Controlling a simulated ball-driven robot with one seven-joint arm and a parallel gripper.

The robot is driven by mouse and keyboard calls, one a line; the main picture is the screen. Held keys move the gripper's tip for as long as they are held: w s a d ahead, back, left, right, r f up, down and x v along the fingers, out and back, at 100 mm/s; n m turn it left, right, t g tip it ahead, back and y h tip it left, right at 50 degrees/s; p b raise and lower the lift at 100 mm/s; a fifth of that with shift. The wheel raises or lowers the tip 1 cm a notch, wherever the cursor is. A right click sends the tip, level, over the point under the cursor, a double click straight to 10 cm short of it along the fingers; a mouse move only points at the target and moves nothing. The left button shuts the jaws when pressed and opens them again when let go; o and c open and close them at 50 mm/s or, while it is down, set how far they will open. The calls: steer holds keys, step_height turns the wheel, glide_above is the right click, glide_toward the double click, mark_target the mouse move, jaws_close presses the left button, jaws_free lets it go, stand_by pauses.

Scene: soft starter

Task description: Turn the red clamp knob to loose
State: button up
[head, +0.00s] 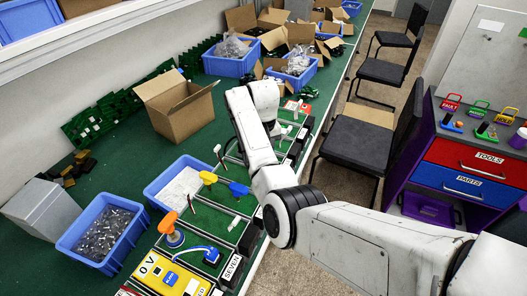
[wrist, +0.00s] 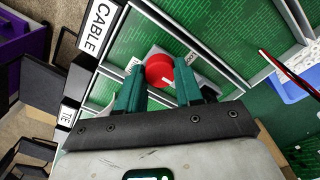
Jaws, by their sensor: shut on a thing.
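The red clamp knob (wrist: 159,69) is a round red cap on a grey mount, seen in the wrist view between the two teal fingers. My gripper (wrist: 160,82) is shut on the knob, with one finger on each side of it. A white label lies partly hidden beside the knob; its word cannot be read in full. In the head view my arm covers the knob and the gripper.
The knob sits in a green panel with grey dividers and a CABLE label (wrist: 97,28). A blue bin (head: 102,230), an open cardboard box (head: 186,112) and an orange knob (head: 169,222) stand on the bench. Chairs (head: 372,133) stand beside the bench.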

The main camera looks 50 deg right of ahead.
steer(key=o, duration=1)
steer(key=shift+o, duration=0.2)
steer(key=shift+r, duration=0.1)
step_height(320, 180, up, 11)
steer(key=shift+f, duration=0.2)
